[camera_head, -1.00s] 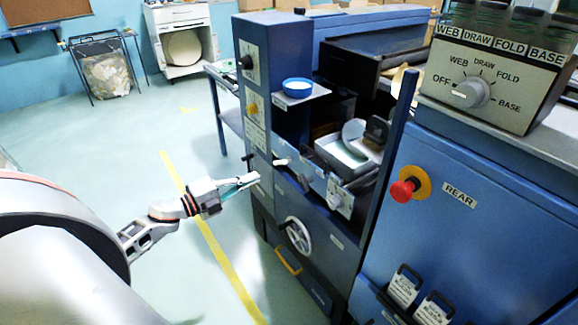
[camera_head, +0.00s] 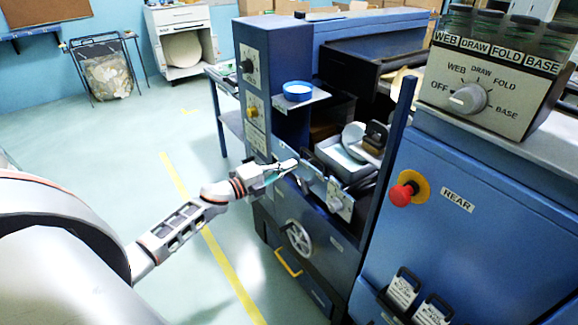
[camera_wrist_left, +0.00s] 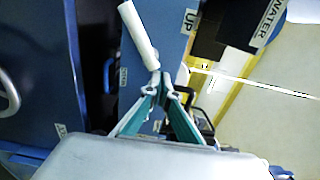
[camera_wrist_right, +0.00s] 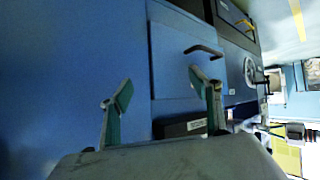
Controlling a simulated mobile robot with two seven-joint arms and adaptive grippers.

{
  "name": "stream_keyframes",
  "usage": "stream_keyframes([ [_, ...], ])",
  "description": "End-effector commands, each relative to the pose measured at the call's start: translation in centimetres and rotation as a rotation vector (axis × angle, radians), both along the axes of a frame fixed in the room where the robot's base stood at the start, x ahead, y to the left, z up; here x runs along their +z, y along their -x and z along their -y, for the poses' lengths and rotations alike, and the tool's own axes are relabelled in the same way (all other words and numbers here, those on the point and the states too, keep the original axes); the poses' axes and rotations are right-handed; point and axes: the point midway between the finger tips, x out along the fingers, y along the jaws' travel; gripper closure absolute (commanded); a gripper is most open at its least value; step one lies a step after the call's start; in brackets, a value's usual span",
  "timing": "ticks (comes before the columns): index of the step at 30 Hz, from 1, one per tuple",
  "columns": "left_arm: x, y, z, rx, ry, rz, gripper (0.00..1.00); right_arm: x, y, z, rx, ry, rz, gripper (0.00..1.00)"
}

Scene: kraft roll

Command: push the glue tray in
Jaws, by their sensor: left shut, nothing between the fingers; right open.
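My left gripper (camera_head: 290,165) is shut and empty, at the machine's front just left of the tray. In the left wrist view its closed fingertips (camera_wrist_left: 165,80) are close to a white rod-like handle (camera_wrist_left: 138,35); I cannot tell whether they touch. My right gripper (camera_wrist_right: 163,95) is open and empty in front of blue panels, outside the head view.
A blue bowl (camera_head: 298,91) sits on a small shelf above the bay. A white handwheel (camera_head: 299,238) and yellow handle (camera_head: 288,263) are below. A red button (camera_head: 402,193) is on the right cabinet. A black handle (camera_wrist_right: 204,50) shows in the right wrist view.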

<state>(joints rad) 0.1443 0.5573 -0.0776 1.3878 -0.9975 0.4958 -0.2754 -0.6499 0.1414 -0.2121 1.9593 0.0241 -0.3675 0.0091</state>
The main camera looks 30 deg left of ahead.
Motion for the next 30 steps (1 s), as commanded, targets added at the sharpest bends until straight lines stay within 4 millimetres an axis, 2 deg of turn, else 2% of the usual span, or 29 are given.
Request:
stream_keyframes([
  [11, 0.0, -0.1, 0.1, 0.0, 0.0, 0.0, 1.0, 0.3, -0.2, -0.1, -0.001, -0.003, 0.006, 0.37],
  [17, 0.0, -1.3, 0.5, -0.001, 0.001, 0.002, 1.0, -0.1, -0.1, -0.1, -0.002, -0.003, 0.004, 0.37],
  [23, -0.1, -5.0, 2.0, -0.001, 0.0, 0.003, 1.0, -1.6, 0.2, -0.1, -0.001, -0.003, -0.005, 0.37],
  [30, -0.5, -11.1, 4.6, 0.0, 0.0, 0.0, 1.0, -5.0, 1.2, -0.1, 0.0, 0.001, -0.035, 0.37],
])
